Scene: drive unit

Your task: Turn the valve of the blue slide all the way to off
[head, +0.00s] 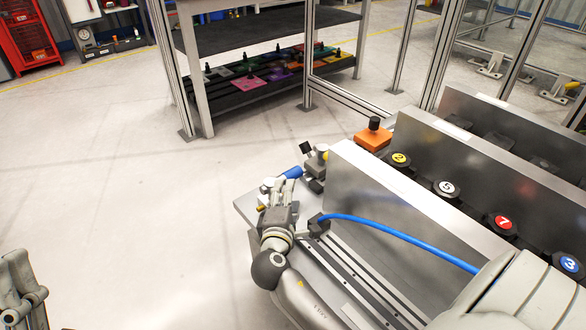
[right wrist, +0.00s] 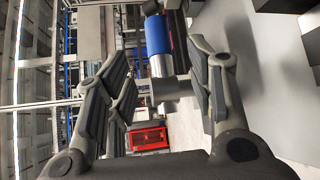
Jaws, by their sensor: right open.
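The valve's blue handle (head: 293,172) points up and right from the metal fittings at the end of the slide rail. My right gripper (head: 283,187) is at the valve, its fingers partly hiding the fittings. In the right wrist view, the blue handle (right wrist: 157,34) and its metal stem show between the open fingers of the right gripper (right wrist: 158,62); I cannot tell if they touch. The slide's blue hose (head: 400,236) runs right from a black connector beside the gripper. My left gripper (head: 20,285) is at the lower left edge, apart from everything and partly cut off.
Upright metal plates (head: 390,190) stand right of the rail, with numbered black knobs (head: 447,188) between them. An orange block with a black knob (head: 373,137) sits behind. A shelf rack (head: 270,45) stands at the back. The floor on the left is clear.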

